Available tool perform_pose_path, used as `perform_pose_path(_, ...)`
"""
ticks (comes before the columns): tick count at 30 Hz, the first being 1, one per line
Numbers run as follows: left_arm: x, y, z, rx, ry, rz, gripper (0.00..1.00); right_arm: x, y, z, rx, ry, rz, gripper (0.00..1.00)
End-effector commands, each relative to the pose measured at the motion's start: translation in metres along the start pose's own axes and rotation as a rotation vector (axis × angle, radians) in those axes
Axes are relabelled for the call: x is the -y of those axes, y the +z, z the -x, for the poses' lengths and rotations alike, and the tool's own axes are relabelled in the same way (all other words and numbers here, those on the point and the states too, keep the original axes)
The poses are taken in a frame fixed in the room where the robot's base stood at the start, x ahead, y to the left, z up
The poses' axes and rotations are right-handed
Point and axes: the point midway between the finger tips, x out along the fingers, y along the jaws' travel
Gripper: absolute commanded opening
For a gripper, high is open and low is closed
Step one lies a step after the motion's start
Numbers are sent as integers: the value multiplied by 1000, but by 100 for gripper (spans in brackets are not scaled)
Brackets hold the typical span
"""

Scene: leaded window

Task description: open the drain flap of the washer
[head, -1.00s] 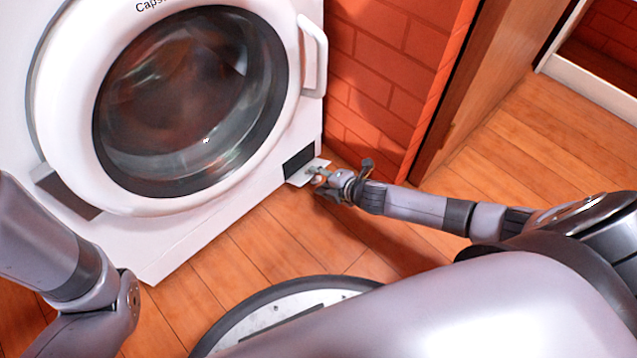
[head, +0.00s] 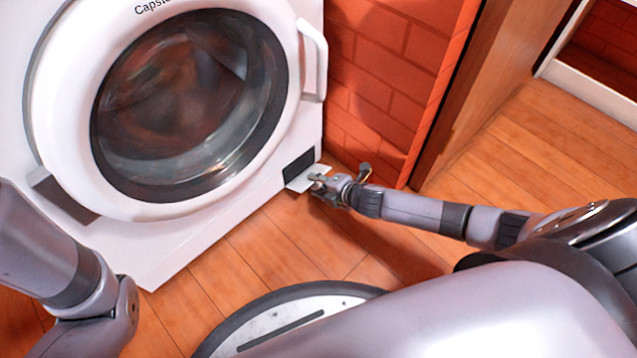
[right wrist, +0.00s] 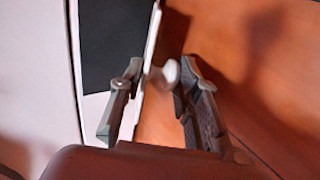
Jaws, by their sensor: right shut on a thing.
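The white washer (head: 225,225) stands at the left in the head view. Its drain flap (head: 297,184) at the lower right corner stands swung out, with a dark opening (head: 299,165) behind it. In the right wrist view the flap (right wrist: 152,45) shows nearly edge-on, beside the dark opening (right wrist: 107,45), with a pale knob (right wrist: 171,70) on its right face. My right gripper (head: 317,182) is shut on the flap.
The round washer door (head: 185,105) is closed, with a white handle (head: 313,60) at its right. A red brick wall (head: 385,90) stands close behind the right gripper, ending at a wooden edge (head: 465,90). The wooden floor (head: 510,165) is free at the right.

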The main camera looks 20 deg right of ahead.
Motion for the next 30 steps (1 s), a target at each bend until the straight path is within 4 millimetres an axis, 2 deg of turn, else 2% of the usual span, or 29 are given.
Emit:
perform_pose_path(4,0,0,0,0,0,0,0,1,0,0,0,-1,0,0)
perform_pose_path(14,0,0,0,1,0,0,0,1,0,0,0,-2,0,0)
perform_pose_path(24,-6,-9,28,2,0,-1,0,13,-3,-6,-5,98,-5,0)
perform_pose_path(30,-6,-10,31,3,-1,-1,0,11,-1,-4,-2,124,-1,0)
